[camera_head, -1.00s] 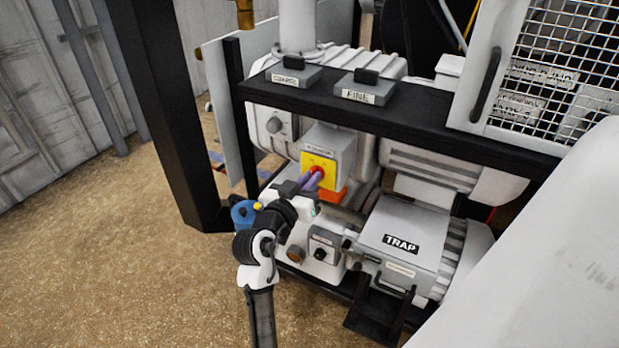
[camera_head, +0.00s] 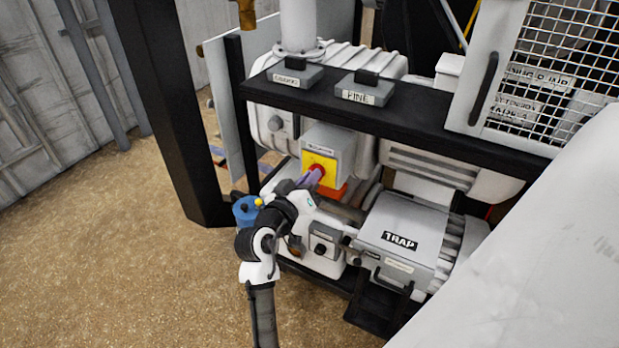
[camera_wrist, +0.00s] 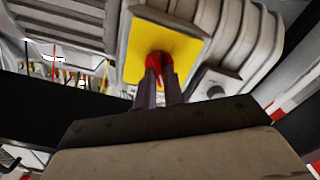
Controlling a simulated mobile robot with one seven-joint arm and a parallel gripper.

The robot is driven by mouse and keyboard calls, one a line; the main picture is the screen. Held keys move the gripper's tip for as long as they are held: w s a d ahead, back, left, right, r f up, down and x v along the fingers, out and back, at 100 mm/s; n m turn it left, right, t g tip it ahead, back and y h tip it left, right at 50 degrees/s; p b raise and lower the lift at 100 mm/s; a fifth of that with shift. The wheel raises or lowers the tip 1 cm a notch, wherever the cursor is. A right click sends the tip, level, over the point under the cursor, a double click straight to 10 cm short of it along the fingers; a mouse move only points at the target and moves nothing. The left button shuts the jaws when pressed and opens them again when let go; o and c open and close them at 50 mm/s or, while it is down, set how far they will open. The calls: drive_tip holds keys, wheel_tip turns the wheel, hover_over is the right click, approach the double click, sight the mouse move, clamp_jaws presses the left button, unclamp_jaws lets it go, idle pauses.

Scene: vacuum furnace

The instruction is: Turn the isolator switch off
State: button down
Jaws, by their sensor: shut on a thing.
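The isolator switch is a grey box (camera_head: 343,143) with a yellow plate (camera_head: 322,163) and a red knob (camera_head: 318,170), in the middle of the head view. In the wrist view the yellow plate (camera_wrist: 150,38) faces me, with the red knob (camera_wrist: 160,66) at its centre. My gripper (camera_head: 315,175) reaches the knob from the lower left. Its two fingers (camera_wrist: 159,75) are shut on the red knob. The fingertips hide part of the knob, and I cannot read its position marks.
A black rail (camera_head: 400,118) with boxes labelled COARSE and FINE (camera_head: 365,90) runs above the switch. A grey TRAP box (camera_head: 402,238) stands at lower right. A small control box (camera_head: 323,245) sits below my gripper. A black post (camera_head: 165,110) stands at left, with open floor beyond.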

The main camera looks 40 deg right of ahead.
drive_tip(key=c, duration=1.5)
unclamp_jaws()
drive_tip(key=shift+a, duration=0.15)
drive_tip(key=b+v, duration=0.4)
drive_tip(key=v, duration=0.9)
drive_tip(key=shift+s+a, duration=0.2)
drive_tip(key=shift+a, duration=0.1)
